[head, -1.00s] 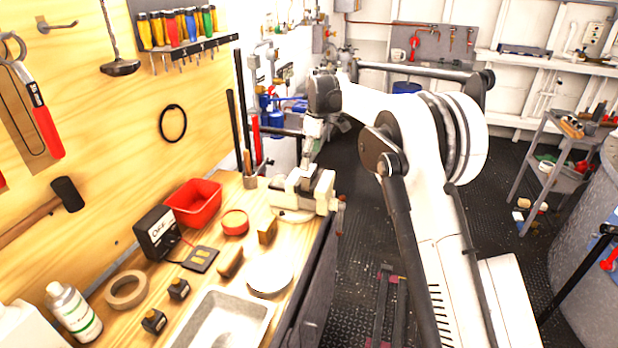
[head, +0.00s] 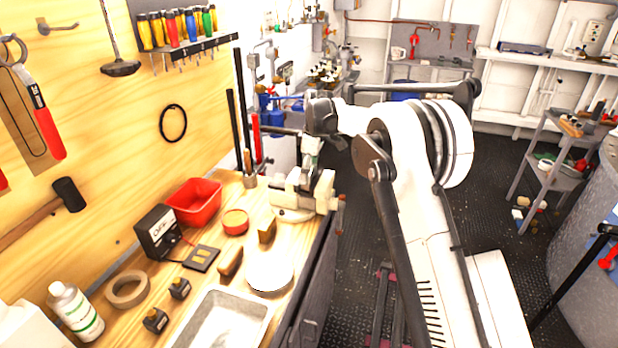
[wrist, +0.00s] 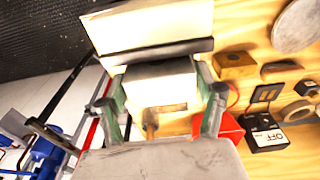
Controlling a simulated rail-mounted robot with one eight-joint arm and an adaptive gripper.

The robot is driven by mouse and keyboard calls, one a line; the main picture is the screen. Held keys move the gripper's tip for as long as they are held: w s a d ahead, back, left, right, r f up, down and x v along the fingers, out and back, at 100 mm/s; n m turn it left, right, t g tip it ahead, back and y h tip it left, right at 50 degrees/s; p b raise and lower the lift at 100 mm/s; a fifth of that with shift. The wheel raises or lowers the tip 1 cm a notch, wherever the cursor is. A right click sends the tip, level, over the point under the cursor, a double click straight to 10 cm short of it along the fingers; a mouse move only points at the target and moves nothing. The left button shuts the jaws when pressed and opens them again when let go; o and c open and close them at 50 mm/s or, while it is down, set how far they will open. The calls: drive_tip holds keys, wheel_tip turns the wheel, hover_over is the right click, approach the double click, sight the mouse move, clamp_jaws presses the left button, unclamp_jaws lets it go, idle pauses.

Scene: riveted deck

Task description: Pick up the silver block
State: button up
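I cannot clearly pick out a silver block in either view. The cream vise (head: 305,193) stands at the right edge of the wooden bench, and my gripper (head: 308,160) is just above it. In the wrist view my gripper (wrist: 160,88) is open, with its greenish fingers apart. A pale, bright block-like piece (wrist: 162,82) shows between the fingers, beside the vise body (wrist: 150,25). I cannot tell whether this piece is the silver block or part of the vise, or whether the fingers touch it.
A brass block (head: 267,231), a brown block (head: 230,262), a pale round disc (head: 270,272) and a metal tray (head: 222,322) lie nearer on the bench. A red bin (head: 195,203) stands left of the vise. Tools hang on the wooden wall. Open deck floor lies right of the bench.

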drive_tip(key=c, duration=1.1)
drive_tip(key=shift+r, duration=0.1)
